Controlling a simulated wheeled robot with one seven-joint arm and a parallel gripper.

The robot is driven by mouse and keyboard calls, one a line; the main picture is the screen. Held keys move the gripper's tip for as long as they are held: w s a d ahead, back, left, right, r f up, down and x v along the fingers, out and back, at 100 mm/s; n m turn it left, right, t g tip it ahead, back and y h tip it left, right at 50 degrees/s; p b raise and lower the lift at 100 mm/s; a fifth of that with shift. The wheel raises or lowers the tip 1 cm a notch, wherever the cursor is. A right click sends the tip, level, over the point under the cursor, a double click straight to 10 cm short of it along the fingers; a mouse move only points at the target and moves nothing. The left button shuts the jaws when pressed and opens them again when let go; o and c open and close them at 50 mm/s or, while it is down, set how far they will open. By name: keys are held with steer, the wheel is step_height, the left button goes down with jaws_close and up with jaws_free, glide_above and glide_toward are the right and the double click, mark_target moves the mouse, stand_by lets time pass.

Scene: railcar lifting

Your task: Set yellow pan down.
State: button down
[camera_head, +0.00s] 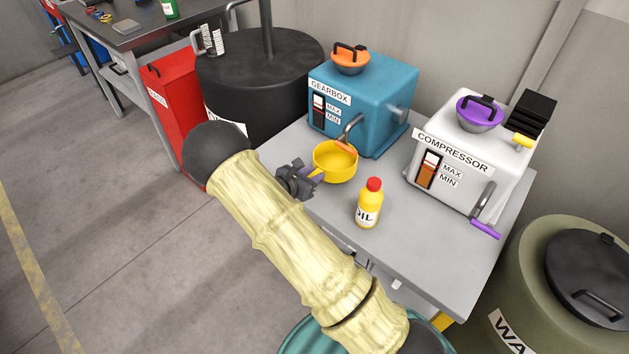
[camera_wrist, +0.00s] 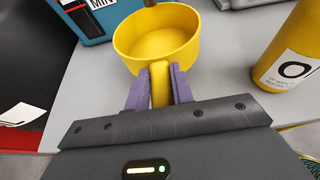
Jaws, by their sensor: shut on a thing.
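The yellow pan (camera_head: 336,163) is at the grey table (camera_head: 420,240), in front of the blue gearbox (camera_head: 362,105). Its open bowl looks empty and upright. In the wrist view the pan (camera_wrist: 157,37) points away from me, with its handle between the purple fingers. My gripper (camera_head: 313,177) is shut on that handle; the fingers also show in the wrist view (camera_wrist: 159,88). I cannot tell whether the pan's base touches the table top. The gearbox spout with an orange tip hangs over the pan's rim.
A yellow oil bottle (camera_head: 368,205) with a red cap stands right of the pan. A white compressor (camera_head: 462,165) stands on the table's right side. A black drum (camera_head: 258,85) and a red bin (camera_head: 172,105) are to the left.

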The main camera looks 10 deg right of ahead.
steer(key=shift+w+d+f, duration=0.15)
steer(key=shift+d+f, duration=0.05)
steer(key=shift+f, duration=0.65)
steer(key=shift+w+d+f, duration=0.1)
steer(key=shift+d+f, duration=0.1)
steer(key=shift+f, duration=0.65)
steer(key=shift+f, duration=0.2)
steer(key=c, duration=1.2)
jaws_free()
steer(key=shift+r, duration=0.1)
steer(key=shift+r, duration=0.15)
steer(key=v, duration=1.2)
